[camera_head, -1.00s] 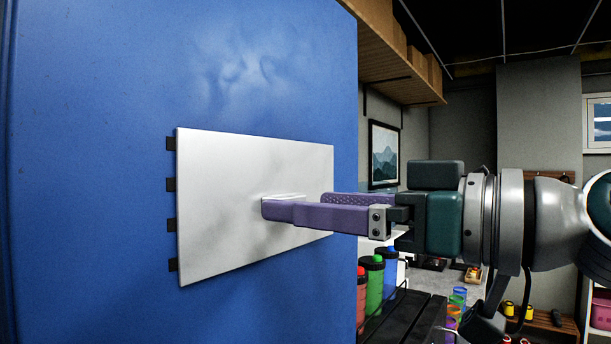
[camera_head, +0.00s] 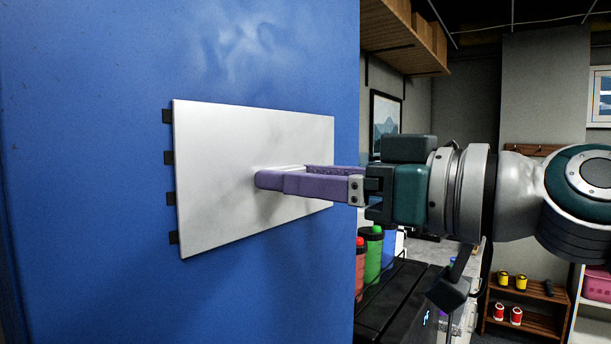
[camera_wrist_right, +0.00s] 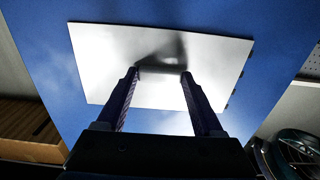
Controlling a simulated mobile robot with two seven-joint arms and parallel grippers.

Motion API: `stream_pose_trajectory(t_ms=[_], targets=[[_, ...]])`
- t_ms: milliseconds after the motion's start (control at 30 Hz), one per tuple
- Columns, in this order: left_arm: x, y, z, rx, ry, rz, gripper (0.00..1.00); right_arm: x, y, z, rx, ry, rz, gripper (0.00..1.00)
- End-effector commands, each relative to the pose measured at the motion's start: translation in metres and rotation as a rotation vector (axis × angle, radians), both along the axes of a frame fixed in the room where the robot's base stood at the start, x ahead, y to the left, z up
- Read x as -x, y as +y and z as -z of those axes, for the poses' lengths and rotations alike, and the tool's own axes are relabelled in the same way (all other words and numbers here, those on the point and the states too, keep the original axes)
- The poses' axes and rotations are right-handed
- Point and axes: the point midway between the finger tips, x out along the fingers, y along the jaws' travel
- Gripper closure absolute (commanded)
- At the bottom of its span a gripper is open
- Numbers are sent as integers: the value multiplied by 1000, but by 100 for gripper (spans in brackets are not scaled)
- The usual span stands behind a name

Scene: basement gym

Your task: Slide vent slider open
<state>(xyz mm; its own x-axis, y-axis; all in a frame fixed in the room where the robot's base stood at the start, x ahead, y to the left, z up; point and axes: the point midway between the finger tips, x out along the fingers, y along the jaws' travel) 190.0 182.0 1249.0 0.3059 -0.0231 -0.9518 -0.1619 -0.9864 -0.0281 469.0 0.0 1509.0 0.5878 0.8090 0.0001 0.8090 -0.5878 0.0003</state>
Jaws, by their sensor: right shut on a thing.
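The vent slider (camera_head: 215,215) is a flat pale grey plate on the blue panel (camera_head: 90,230). Short black slot ends (camera_head: 169,158) show along its left edge; the plate hides whatever lies behind it. My right gripper (camera_head: 280,178) reaches in from the right, its purple fingers shut on the raised handle at the plate's middle. In the right wrist view the handle (camera_wrist_right: 160,70) sits between the two fingertips (camera_wrist_right: 160,76), and the plate (camera_wrist_right: 110,55) spreads out behind them. My left gripper is not in view.
Right of the blue panel's edge stand red (camera_head: 359,270) and green (camera_head: 373,255) bottles on a dark slatted surface (camera_head: 390,305), below my right arm. A wooden shelf (camera_head: 400,40) is above, and a low shoe rack (camera_head: 525,310) stands farther back.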

Motion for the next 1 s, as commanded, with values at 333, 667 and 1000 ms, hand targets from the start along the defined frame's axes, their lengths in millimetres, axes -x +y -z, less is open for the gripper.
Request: stream_pose_trajectory(t_ms=[333, 667, 1000], targets=[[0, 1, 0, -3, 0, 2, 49, 0, 0, 0, 0, 0, 0, 95], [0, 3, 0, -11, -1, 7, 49, 0, 0, 0, -1, 1, 0, 100], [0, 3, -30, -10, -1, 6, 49, 0, 0, -60, 2, -6, -1, 100]])
